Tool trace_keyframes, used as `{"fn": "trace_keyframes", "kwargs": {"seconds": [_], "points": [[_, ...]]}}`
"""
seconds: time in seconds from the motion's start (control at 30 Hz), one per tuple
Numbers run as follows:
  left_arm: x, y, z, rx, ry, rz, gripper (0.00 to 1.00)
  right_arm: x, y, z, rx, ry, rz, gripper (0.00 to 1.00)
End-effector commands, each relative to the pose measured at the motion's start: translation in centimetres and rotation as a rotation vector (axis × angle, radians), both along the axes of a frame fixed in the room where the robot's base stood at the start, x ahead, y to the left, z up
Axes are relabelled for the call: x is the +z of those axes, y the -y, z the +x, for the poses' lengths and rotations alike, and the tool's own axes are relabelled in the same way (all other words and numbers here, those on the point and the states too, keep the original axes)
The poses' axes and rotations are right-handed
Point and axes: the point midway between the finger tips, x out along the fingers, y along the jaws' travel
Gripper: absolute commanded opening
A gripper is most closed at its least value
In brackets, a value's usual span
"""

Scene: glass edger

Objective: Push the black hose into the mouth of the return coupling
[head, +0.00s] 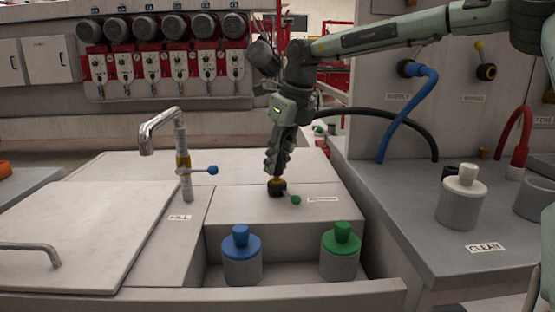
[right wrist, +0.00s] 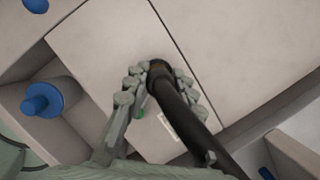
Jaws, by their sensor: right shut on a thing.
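My right gripper (head: 278,168) points down over the return coupling (head: 277,188), a dark round fitting with a yellow collar and a green-knobbed lever on the raised grey block. In the right wrist view the gripper (right wrist: 162,88) is shut around the black hose (right wrist: 186,123). The hose also shows in the head view (head: 400,121), arching to the right from behind the gripper. Its held end lines up with the coupling's brassy ring (right wrist: 158,63). The fingers hide the join, so I cannot tell how deep the end sits. My left gripper is not in view.
A blue-topped pot (head: 241,256) and a green-topped pot (head: 341,252) stand in the front recess. A faucet (head: 183,155) with a blue-knobbed lever is left. The right counter holds a blue hose (head: 407,113), a red hose (head: 522,135) and a white-topped pot (head: 461,200).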

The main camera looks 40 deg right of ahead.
Motion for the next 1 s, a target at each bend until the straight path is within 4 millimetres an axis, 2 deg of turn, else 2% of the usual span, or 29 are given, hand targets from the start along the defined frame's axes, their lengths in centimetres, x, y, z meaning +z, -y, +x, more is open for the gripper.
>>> {"fn": "trace_keyframes", "kwargs": {"seconds": [0.57,0.6,0.7,0.8,1.0], "points": [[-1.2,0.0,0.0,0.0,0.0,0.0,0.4,-1.5,0.0,0.0,0.0,0.0,0.0,0.0],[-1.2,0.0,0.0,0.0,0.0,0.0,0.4,-1.5,0.0,0.0,0.0,-0.001,0.0,0.26],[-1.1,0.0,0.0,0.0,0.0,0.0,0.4,-1.5,0.0,0.0,0.0,-0.001,0.0,0.38],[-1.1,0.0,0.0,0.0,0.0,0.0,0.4,-1.5,0.0,0.0,0.0,-0.001,0.0,0.49],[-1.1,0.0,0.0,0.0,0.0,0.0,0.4,-1.4,0.0,0.0,0.0,-0.001,0.0,0.49]]}}
